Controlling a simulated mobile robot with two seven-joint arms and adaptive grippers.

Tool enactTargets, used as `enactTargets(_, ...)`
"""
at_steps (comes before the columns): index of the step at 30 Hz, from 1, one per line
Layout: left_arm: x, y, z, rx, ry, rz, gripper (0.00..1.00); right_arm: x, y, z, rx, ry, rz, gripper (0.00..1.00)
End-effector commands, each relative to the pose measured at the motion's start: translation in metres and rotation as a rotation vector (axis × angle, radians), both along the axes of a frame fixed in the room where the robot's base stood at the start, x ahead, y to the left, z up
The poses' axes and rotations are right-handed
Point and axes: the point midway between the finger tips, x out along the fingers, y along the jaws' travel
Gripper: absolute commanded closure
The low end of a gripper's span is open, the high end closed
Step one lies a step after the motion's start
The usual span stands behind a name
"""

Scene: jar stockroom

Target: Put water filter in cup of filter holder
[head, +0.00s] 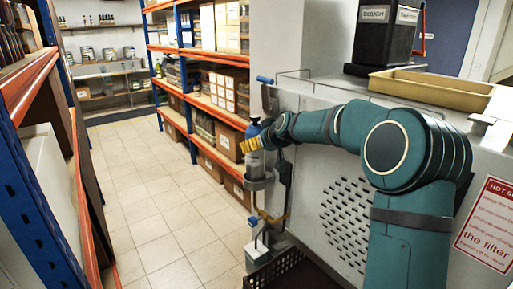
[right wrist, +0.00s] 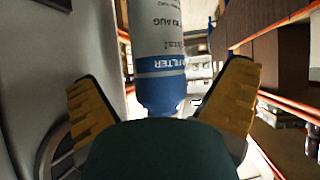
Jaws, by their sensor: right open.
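The water filter (head: 255,163) stands about upright at the front of the grey cabinet, with a blue end on top. Its lower end is in or right at the grey cup of the filter holder (head: 258,184); the cup hides how deep it sits. My right gripper (head: 251,144) is at the filter's upper part. In the right wrist view the white filter with its blue band (right wrist: 163,45) is between the yellow fingers of my right gripper (right wrist: 160,85), which are spread with gaps on both sides. My left gripper is not in view.
The cabinet (head: 345,205) has a perforated panel and a red-bordered sign (head: 487,225). A yellow tray (head: 430,88) and a black box (head: 385,35) stand on top. Shelves with boxes (head: 222,88) line the aisle. The tiled floor (head: 165,205) is clear.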

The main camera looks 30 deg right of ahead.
Motion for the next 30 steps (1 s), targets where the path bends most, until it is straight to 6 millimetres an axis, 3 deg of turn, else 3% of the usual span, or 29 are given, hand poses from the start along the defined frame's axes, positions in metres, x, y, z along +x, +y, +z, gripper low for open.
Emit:
enactTargets(3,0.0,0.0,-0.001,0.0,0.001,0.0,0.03,-0.021,0.002,0.016,-0.001,-0.003,-0.001,0.01)
enactTargets(10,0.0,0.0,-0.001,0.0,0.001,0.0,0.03,-0.049,0.004,0.035,0.0,-0.002,0.0,0.01)
enactTargets(23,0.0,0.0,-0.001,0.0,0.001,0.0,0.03,-0.058,0.006,0.038,0.002,0.003,0.001,0.01)
enactTargets(26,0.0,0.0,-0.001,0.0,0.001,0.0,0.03,-0.053,0.017,0.017,0.02,0.029,0.009,0.01)
enactTargets(29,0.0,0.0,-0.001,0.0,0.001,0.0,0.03,-0.047,0.043,-0.033,0.063,0.088,0.022,0.01)
enactTargets(30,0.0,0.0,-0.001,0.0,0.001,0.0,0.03,-0.046,0.058,-0.061,0.086,0.122,0.029,0.01)
